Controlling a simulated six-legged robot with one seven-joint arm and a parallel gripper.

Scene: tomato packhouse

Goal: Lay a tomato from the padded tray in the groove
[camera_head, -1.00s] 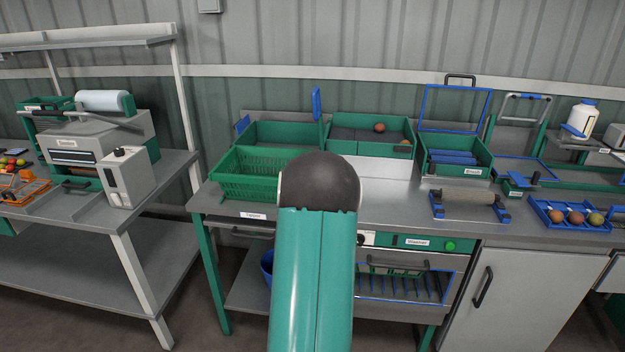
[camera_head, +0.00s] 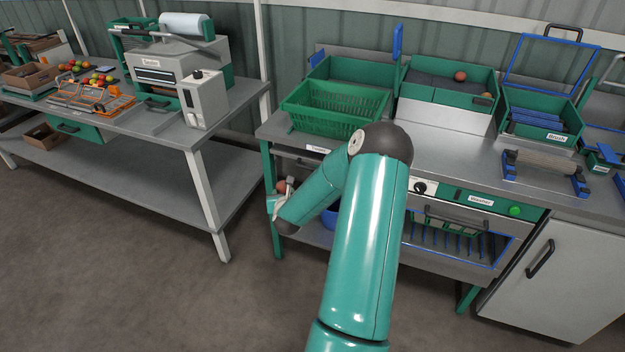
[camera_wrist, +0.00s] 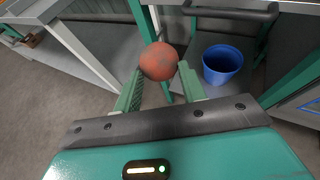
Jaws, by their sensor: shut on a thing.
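A dull red tomato (camera_wrist: 158,61) is held between the fingertips of my gripper (camera_wrist: 160,76), with both fingers pressed against its sides. In the head view my gripper (camera_head: 277,203) hangs low beside the left end of the washer bench, and the tomato (camera_head: 282,186) shows partly there. The tray with dark grey padding (camera_head: 446,97) stands on that bench, green-walled, with one tomato (camera_head: 460,76) at its back and another round fruit (camera_head: 487,96) partly hidden near its right side. I cannot make out the groove.
A green slotted basket (camera_head: 333,108) and a roller stand (camera_head: 545,165) share the washer bench (camera_head: 440,150). A left bench (camera_head: 150,125) carries a grey machine (camera_head: 170,65) and an orange rack (camera_head: 90,97). A blue bucket (camera_wrist: 222,64) is under the washer bench. Floor between is clear.

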